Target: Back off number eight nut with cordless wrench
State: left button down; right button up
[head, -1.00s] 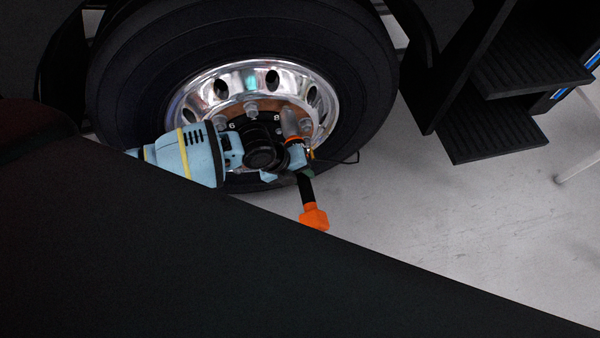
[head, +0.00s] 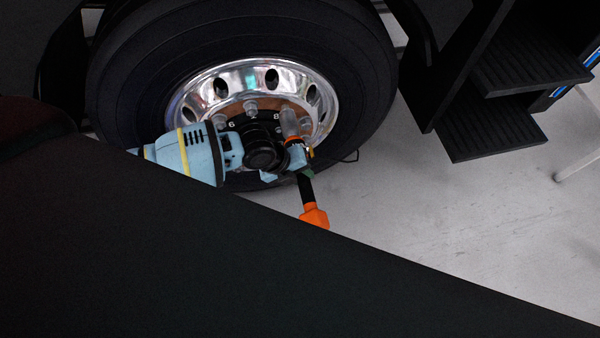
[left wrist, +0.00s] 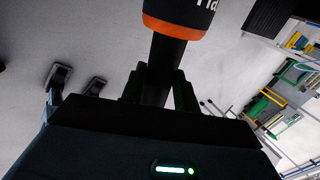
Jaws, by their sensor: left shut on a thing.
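The cordless wrench (head: 307,190) is black and orange, with a long grey socket (head: 290,122) pointing up at the wheel's nut ring. My left gripper (head: 287,178) is shut on the wrench's black handle, which also shows in the left wrist view (left wrist: 157,70) between the two fingers (left wrist: 157,88). The printed 8 (head: 277,116) is just left of the socket's tip. The number eight nut is hidden behind or inside the socket; I cannot tell whether the socket is fully over it. My right gripper is not in view.
The wheel has a black tyre (head: 130,75) and a chrome rim (head: 235,78). Another nut (head: 251,107) sits left of the 8. Black steps (head: 490,125) stand at the right. Grey floor (head: 440,215) is clear. A large dark surface covers the lower left.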

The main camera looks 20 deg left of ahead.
aim_at(309, 206)
pick_arm(q)
jog(key=shift+d+r, duration=0.15)
jog(key=shift+r, duration=0.05)
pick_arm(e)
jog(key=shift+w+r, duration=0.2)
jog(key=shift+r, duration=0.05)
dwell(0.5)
